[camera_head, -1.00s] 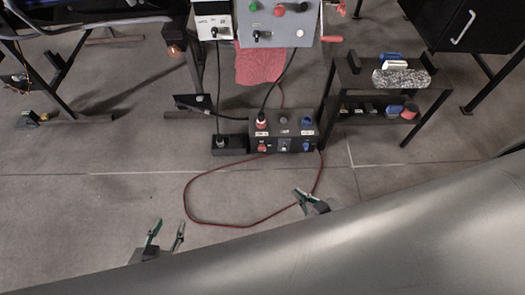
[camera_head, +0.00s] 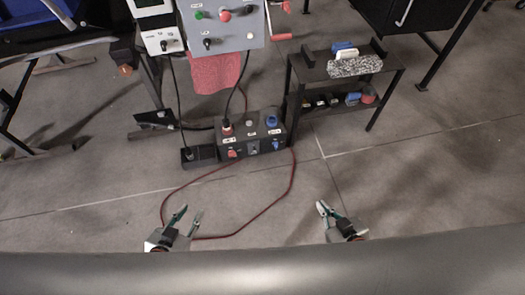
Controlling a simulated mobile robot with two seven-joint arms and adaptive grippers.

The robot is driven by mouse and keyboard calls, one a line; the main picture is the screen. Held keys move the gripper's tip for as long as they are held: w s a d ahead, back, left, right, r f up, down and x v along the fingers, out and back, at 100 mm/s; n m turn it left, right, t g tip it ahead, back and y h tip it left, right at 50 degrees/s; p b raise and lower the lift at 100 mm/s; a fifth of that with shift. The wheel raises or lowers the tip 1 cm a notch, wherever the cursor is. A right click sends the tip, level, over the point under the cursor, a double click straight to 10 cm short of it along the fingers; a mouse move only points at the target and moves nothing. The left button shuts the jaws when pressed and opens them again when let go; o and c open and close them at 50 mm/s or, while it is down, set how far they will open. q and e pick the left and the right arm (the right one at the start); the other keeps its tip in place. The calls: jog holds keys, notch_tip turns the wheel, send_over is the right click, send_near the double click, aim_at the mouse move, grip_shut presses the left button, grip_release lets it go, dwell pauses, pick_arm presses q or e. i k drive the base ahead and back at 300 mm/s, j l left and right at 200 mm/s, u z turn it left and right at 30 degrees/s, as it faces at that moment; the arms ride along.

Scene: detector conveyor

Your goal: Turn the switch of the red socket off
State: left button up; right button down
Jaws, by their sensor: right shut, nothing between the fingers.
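The socket box (camera_head: 262,147) is a black box on the floor, in the upper middle of the head view. Its red socket (camera_head: 227,128) is at the top left with a plug in it, and a red switch (camera_head: 232,154) sits below it on the front face. A blue socket (camera_head: 271,121) and a blue switch (camera_head: 276,145) are at the right. My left gripper (camera_head: 188,217) is open and empty, below and left of the box. My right gripper (camera_head: 323,208) is shut and empty, below and right of it. Neither touches the box.
A grey control panel (camera_head: 222,28) with a red cloth (camera_head: 219,73) stands behind the box. A black shelf (camera_head: 314,72) is to the right. A small black power strip (camera_head: 199,156) adjoins the box. A red cable (camera_head: 288,190) loops over the floor.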

aim_at(231, 153)
jog(key=j+z, duration=0.2)
jog(key=z, duration=0.2)
jog(key=j+z, duration=0.2)
jog(key=z, duration=0.2)
jog(key=j+z, duration=0.2)
jog(key=z, duration=0.2)
jog(key=j+z, duration=0.3)
jog(key=j, duration=0.15)
jog(key=k+j+z, duration=0.3)
jog(key=j, duration=0.15)
jog(key=k+j, duration=0.1)
jog(key=j, duration=0.2)
jog(key=j+z, duration=0.1)
jog(key=j, duration=0.2)
jog(key=k+j, duration=0.15)
jog(key=j, duration=0.15)
jog(key=i+j, duration=0.25)
jog(key=i, duration=0.15)
